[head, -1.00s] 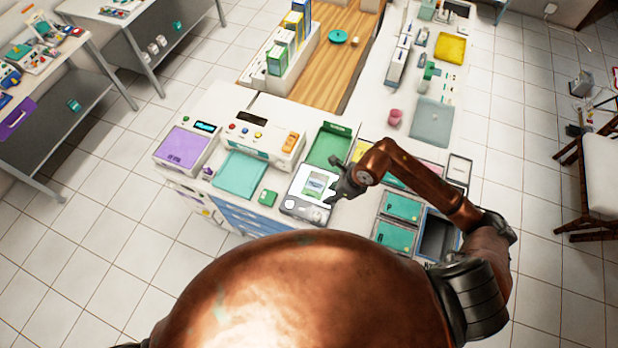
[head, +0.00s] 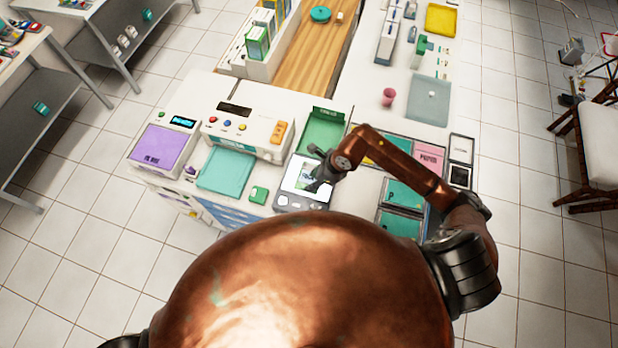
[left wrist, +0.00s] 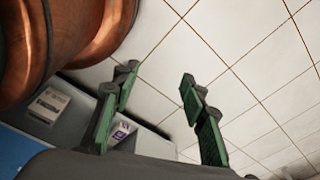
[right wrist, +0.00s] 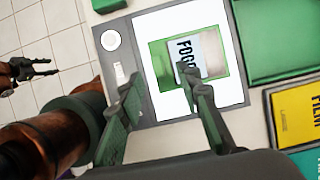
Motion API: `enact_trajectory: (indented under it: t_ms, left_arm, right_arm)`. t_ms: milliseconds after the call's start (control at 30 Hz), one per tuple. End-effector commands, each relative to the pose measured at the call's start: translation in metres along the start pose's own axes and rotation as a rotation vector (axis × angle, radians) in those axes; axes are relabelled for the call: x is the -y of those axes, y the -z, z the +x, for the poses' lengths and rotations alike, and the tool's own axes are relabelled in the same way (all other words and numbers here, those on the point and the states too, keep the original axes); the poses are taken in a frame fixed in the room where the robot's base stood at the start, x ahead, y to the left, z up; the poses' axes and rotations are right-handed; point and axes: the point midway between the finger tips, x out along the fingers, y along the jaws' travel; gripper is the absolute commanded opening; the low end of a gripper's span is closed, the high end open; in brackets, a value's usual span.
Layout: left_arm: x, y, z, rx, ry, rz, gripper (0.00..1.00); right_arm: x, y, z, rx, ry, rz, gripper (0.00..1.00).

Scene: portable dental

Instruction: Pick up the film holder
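A flat green-framed piece with a pale label reading "FOG..." (right wrist: 211,55), which looks like the film holder, lies on the lit white screen of a grey viewer box (right wrist: 122,62). In the head view the viewer box (head: 290,201) is at the counter's near edge, and my right gripper (head: 318,170) is over its screen, hiding part of the piece. In the right wrist view my right gripper (right wrist: 158,74) is open and empty. One finger overlaps the piece's left part; contact cannot be told. My left gripper (left wrist: 158,76) is open and empty, above the floor beside the counter.
A green tray (head: 324,132) sits just behind the viewer box. A small green block (head: 259,194) and a teal pad (head: 226,170) are to its left. Teal-lidded compartments (head: 403,193) are to its right. A control box (head: 245,130) stands behind left.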

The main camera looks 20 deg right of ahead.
Motion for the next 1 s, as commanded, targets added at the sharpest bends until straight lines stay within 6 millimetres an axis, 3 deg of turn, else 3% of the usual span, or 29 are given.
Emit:
enact_trajectory:
  t_ms: [333, 667, 1000]
  left_arm:
    - [0.0, -0.004, -0.02, 0.008, 0.0, -0.001, 0.4]
    - [0.0, -0.01, -0.02, 0.016, -0.001, -0.002, 0.4]
    - [0.0, -0.008, -0.02, 0.014, -0.001, -0.002, 0.4]
  right_arm:
    - [-0.004, 0.001, 0.045, 0.0, -0.001, 0.003, 0.32]
    - [-0.004, 0.003, 0.053, -0.001, 0.002, 0.003, 0.32]
    - [-0.004, 0.003, 0.052, -0.001, 0.002, 0.004, 0.09]
